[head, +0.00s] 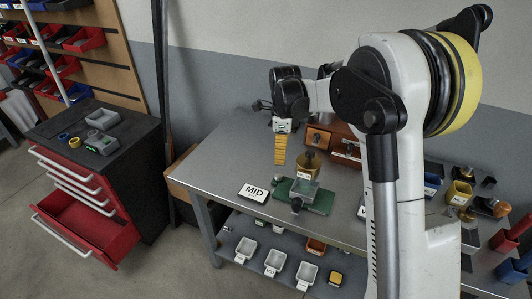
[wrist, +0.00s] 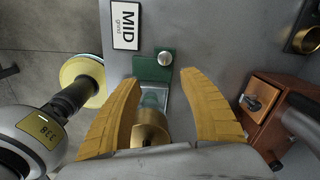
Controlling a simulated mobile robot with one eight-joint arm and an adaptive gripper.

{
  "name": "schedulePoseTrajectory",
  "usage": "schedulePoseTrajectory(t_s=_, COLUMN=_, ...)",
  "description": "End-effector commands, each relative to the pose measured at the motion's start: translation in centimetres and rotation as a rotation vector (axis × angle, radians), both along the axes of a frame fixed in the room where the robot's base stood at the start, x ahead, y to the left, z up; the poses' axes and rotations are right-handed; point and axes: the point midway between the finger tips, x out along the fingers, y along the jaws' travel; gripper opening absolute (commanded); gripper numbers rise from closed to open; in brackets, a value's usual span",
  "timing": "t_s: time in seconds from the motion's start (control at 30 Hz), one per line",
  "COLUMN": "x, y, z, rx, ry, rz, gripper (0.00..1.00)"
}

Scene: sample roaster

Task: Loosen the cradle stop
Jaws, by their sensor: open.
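A green cradle base (head: 319,204) stands on the grey bench, with a clear or silvery bracket and a brass cylinder (head: 308,163) on it. A small round knob (head: 296,204) sits at its near end and seems to be the cradle stop. In the wrist view the knob (wrist: 165,58) is silver, on the green plate (wrist: 146,69), and the brass cylinder (wrist: 150,130) shows between my fingers. My gripper (head: 280,150) is open, its yellow fingers pointing down above the bench, beside the cradle in the head view. In the wrist view my gripper (wrist: 160,82) holds nothing, and the knob lies beyond its fingertips.
A white MID sign (head: 254,191) lies left of the cradle. A wooden box with a lever (wrist: 262,105) stands to the right in the wrist view. White trays (head: 275,261) sit on the lower shelf. A red drawer cabinet (head: 90,220) with an open drawer stands at left.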

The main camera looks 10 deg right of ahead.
Motion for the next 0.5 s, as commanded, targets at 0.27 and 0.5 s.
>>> schedulePoseTrajectory(t_s=0.27, x=0.9, y=0.0, z=-2.9, rx=0.0, ry=0.027, rz=-0.091, gripper=0.5)
schedulePoseTrajectory(t_s=0.5, x=0.9, y=0.0, z=-7.7, rx=0.001, ry=0.026, rz=-0.088, gripper=0.5)
